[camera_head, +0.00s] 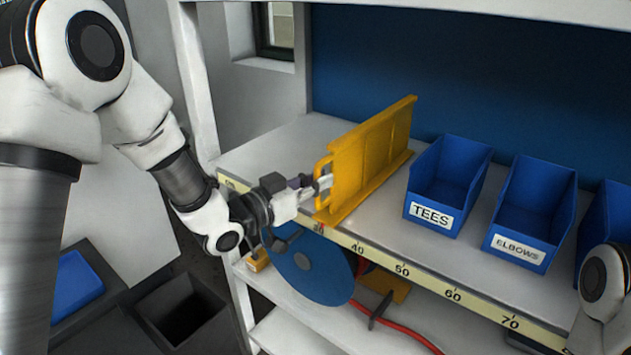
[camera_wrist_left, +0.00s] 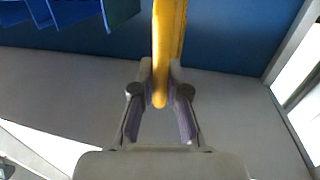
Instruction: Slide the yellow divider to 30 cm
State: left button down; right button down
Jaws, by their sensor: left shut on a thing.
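The yellow divider (camera_head: 370,160) stands upright on the shelf, running from the front edge toward the blue back panel. Its front foot is at about the 30 mark of the scale (camera_head: 402,270); that number is partly hidden at its base. My left gripper (camera_head: 322,182) is shut on the divider's front edge, at the handle. In the left wrist view the divider (camera_wrist_left: 168,50) sits between the fingers (camera_wrist_left: 160,88). Only part of my right arm shows at the right edge of the head view; its gripper is out of frame.
A blue TEES bin (camera_head: 447,185) stands to the right of the divider, with a gap between. An ELBOWS bin (camera_head: 530,213) and another bin follow. Shelf left of the divider (camera_head: 275,150) is clear. A blue disc (camera_head: 310,268) is on the lower shelf.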

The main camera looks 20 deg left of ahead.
pick_arm(q)
jog(key=shift+r, duration=0.25)
jog(key=shift+w+a+f, duration=0.1)
jog(key=shift+w+a, duration=0.1)
jog(key=shift+a, duration=0.3)
jog(key=shift+w+a+f, duration=0.1)
jog(key=shift+w+a, duration=0.05)
jog(key=shift+a, duration=0.3)
jog(key=c, duration=1.3)
grip_release()
jog(key=shift+a, duration=0.1)
jog(key=shift+o, duration=0.6)
jog(key=shift+s+d+r, duration=0.1)
jog(key=shift+s+d, duration=0.05)
jog(key=shift+d, duration=0.45)
jog(key=shift+s+a, duration=0.2)
jog(key=shift+a, duration=0.2)
jog(key=v, duration=1.1)
jog(key=shift+s+d, duration=0.2)
jog(key=shift+s, duration=0.05)
pick_arm(e)
jog(key=shift+w+a+r, duration=0.1)
jog(key=shift+w+a, duration=0.05)
jog(key=shift+a, duration=0.25)
